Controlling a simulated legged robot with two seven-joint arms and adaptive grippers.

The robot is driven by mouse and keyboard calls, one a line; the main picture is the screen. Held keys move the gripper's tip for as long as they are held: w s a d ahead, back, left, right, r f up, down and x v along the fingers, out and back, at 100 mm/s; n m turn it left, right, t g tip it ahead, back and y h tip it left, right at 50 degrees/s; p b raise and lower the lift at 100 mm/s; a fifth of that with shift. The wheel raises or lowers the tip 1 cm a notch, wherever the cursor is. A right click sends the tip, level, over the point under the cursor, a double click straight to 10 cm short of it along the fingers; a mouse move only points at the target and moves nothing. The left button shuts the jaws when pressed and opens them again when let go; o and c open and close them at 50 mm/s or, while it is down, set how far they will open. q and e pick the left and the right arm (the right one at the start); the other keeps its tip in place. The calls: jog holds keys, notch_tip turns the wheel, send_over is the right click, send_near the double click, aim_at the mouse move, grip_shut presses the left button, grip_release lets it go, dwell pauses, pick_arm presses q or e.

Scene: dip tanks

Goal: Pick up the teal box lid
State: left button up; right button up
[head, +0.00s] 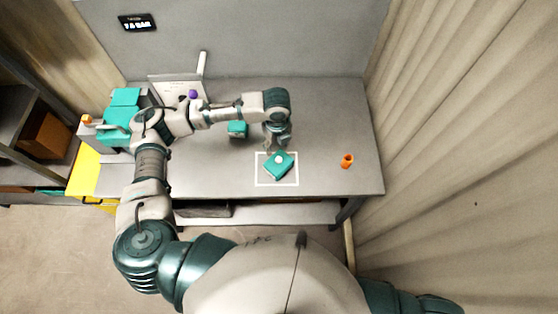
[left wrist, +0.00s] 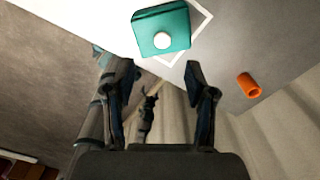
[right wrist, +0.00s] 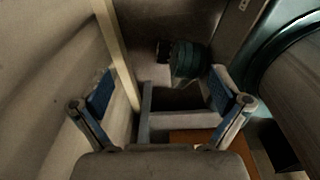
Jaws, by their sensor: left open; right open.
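The teal box lid (head: 281,170), with a round white knob on top, sits inside a white square outline on the table. It also shows at the top of the left wrist view (left wrist: 180,22), beyond the fingertips. My left gripper (head: 274,144) is above the table beside the lid's far edge, apart from it as far as I can see. In the left wrist view its two fingers (left wrist: 160,80) are spread with nothing between them. My right gripper (right wrist: 165,95) is open and empty, away from the table top. Whether a box is under the lid is unclear.
An orange cylinder (head: 347,160) is on the right of the table (head: 330,110). Teal containers (head: 125,97), a purple ball (head: 193,94) and a white panel are at the left. A curtain (head: 450,120) hangs at the right.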

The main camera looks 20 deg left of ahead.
aim_at(278, 159)
pick_arm(q)
jog(key=f, duration=0.3)
jog(key=shift+w+f, duration=0.2)
jog(key=shift+w, duration=0.2)
jog(key=shift+a+f, duration=0.1)
jog(key=shift+f, duration=0.45)
jog(key=f, duration=0.3)
jog(key=f+p, duration=0.1)
jog(key=shift+s+d+f, duration=0.2)
jog(key=shift+s+d, duration=0.1)
jog(key=shift+f, duration=0.3)
jog(key=c, duration=1)
pick_arm(e)
jog(key=w, duration=0.1)
jog(key=w+r, duration=0.1)
jog(key=w, duration=0.1)
jog(key=shift+r, duration=0.2)
